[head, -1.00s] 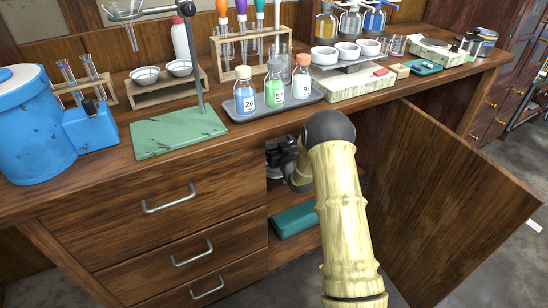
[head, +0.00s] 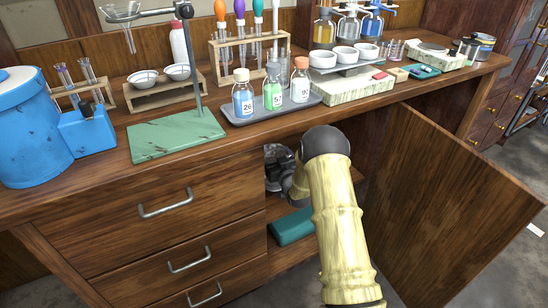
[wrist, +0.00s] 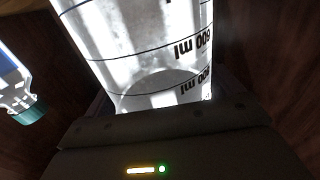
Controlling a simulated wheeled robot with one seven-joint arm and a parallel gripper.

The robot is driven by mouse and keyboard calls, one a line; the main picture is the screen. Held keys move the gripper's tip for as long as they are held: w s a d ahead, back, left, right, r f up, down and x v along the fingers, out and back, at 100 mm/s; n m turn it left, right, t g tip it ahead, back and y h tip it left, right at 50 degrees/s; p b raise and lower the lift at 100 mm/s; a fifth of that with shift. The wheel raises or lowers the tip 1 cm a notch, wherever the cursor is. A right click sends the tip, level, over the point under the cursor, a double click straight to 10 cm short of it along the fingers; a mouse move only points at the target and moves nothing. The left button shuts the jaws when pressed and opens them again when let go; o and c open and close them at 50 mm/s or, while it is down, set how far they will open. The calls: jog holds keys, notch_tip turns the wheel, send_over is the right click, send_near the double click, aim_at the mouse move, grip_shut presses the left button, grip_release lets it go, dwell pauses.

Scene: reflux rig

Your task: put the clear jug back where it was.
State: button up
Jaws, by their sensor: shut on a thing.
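The clear jug (wrist: 140,50) fills the upper middle of the wrist view, with black volume lines and "ml" lettering on its wall. My gripper (wrist: 160,118) is shut on it, and the jug's lower part meets the dark gripper body. In the head view my gripper (head: 280,165) is inside the open cupboard under the bench, mostly hidden by my own arm. The jug itself cannot be made out clearly there. What lies under the jug is hidden.
A bottle with a green cap (wrist: 30,112) stands left of the jug in the wrist view. A teal box (head: 290,227) lies low in the cupboard. The open door (head: 450,200) is at right. The bench top (head: 240,132) overhangs my arm.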

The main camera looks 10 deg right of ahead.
jog(key=shift+f, duration=0.15)
jog(key=o, duration=1.1)
jog(key=shift+o, duration=0.2)
jog(key=shift+s+r, duration=0.1)
jog(key=shift+r, duration=0.1)
jog(key=p+v, duration=0.2)
jog(key=v, duration=1)
jog(key=shift+p, duration=0.3)
